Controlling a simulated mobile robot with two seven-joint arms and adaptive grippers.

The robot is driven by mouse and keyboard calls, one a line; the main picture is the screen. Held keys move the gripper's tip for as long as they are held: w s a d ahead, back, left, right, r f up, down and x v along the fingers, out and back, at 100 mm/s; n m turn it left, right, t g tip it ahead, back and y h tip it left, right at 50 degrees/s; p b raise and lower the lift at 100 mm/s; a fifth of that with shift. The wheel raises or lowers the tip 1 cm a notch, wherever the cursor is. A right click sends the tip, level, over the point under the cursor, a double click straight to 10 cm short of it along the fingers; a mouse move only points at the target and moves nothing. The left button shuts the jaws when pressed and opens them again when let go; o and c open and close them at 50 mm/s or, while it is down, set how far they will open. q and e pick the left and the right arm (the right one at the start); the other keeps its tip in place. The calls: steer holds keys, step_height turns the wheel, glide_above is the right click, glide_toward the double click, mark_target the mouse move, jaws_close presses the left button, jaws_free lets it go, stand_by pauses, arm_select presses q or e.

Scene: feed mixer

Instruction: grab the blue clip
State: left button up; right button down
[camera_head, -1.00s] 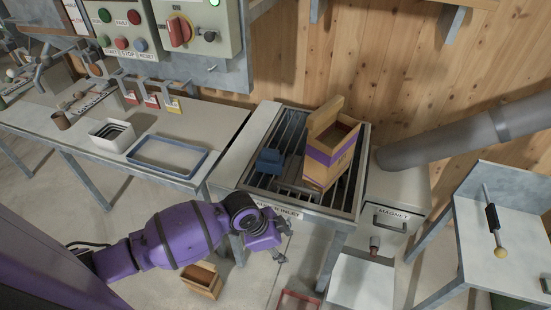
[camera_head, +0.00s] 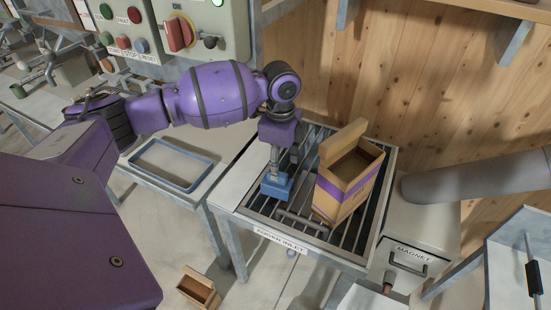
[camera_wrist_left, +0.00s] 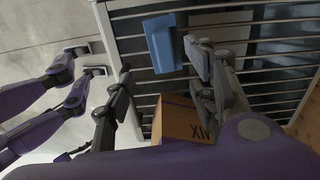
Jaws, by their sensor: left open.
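The blue clip (camera_head: 277,186) rests on the grate of the mixer inlet, left of the cardboard box. It also shows in the left wrist view (camera_wrist_left: 162,45). My left gripper (camera_head: 276,168) points down right above the clip, with its lower end overlapping the clip in the head view. In the left wrist view my left gripper (camera_wrist_left: 158,58) is open, and the clip appears ahead between its two fingers, closer to the right one. I cannot tell whether a finger touches the clip. My right gripper is not in view.
The open cardboard box (camera_head: 350,180) with a purple band stands on the grate (camera_head: 330,240), close to the clip on the right. A control panel (camera_head: 190,30) is behind my left arm. A small wooden box (camera_head: 198,288) is on the floor.

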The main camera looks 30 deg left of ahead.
mark_target(277, 183)
arm_select(q)
steer(key=shift+w+a, duration=0.1)
steer(key=shift+w, duration=0.3)
steer(key=shift+w+f, duration=0.1)
steer(key=shift+f, duration=0.2)
steer(key=shift+s+a+f, duration=0.15)
steer(key=shift+s+f, duration=0.1)
steer(key=shift+f, duration=0.4)
steer(key=shift+s+a+f, duration=0.1)
steer(key=shift+s+f, duration=0.1)
steer(key=shift+f, duration=0.4)
steer(key=f, duration=0.3)
steer(key=shift+a+f, duration=0.25)
steer(key=shift+f, duration=0.25)
steer(key=shift+c, duration=0.9)
steer(key=c, duration=0.6)
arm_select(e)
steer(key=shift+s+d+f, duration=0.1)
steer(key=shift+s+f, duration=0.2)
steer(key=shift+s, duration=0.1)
